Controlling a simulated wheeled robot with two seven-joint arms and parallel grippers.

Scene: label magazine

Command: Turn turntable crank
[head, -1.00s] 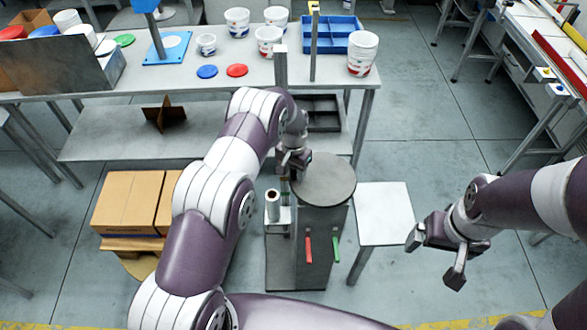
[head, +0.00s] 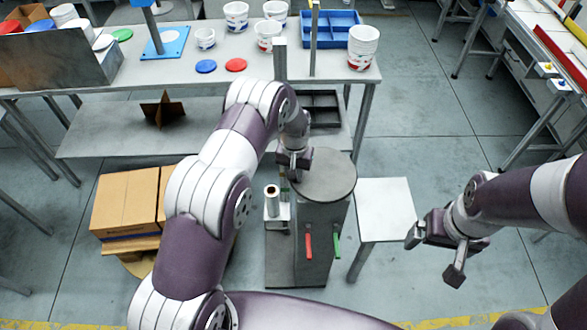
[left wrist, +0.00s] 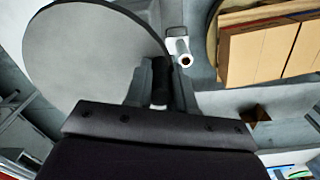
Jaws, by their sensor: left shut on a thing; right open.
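The turntable (head: 325,177) is a round grey disc on a dark grey pedestal (head: 314,240); it also shows in the left wrist view (left wrist: 85,60). My left gripper (head: 294,170) is at the disc's left edge. In the left wrist view, my left gripper (left wrist: 160,85) is shut on a dark upright crank handle (left wrist: 160,92) beside the disc's rim. The crank's arm is hidden. My right gripper (head: 438,252) is open and empty, in the air right of the white stool.
A label roll post (head: 272,202) stands left of the pedestal. A red lever (head: 308,245) and a green lever (head: 336,246) are on its front. A white stool (head: 385,208) is at right, cardboard boxes (head: 128,205) at left. A table (head: 190,80) with tubs stands behind.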

